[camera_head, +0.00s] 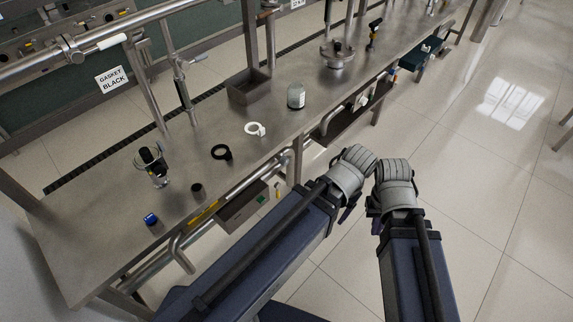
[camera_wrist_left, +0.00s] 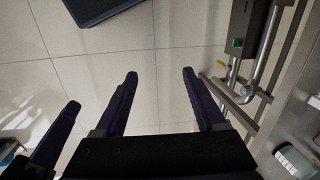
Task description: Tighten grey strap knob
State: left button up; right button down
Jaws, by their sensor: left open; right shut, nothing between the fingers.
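I cannot make out a grey strap knob for certain in either view. A round metal vessel with a raised top (camera_head: 338,54) stands toward the far end of the steel bench, and I cannot tell whether it bears the knob. My left gripper (camera_wrist_left: 159,74) is open and empty over the floor in the left wrist view; in the head view its wrist mostly hides it. My right gripper (camera_head: 373,208) is shut and empty, right of the bench's front edge. Both are well apart from the vessel.
The steel bench (camera_head: 115,240) holds a black ring (camera_head: 221,152), a white ring clamp (camera_head: 255,129), a glass jar (camera_head: 296,96), a metal box (camera_head: 248,86) and a small blue part (camera_head: 151,219). Pipes (camera_head: 180,256) run along its front. Floor at right is clear.

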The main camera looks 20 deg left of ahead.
pick_arm(q)
jog(key=w+a+f+n+t+y+b, duration=0.1)
jog(key=w+a+f+n+y+b, duration=0.1)
jog(key=w+a+f+n+b, duration=0.45)
jog(key=n+t+y+b, duration=0.5)
jog(key=n+y+b, duration=0.8)
jog(key=b, duration=2.4)
send_near(287, 163)
jog(key=a, duration=0.3)
jog(key=shift+w+d+n, duration=0.2)
jog(key=shift+w+n, duration=0.05)
jog(key=shift+w, duration=0.05)
jog(key=x, duration=0.7)
jog(key=shift+w+a+r, duration=0.15)
jog(key=shift+a, duration=0.2)
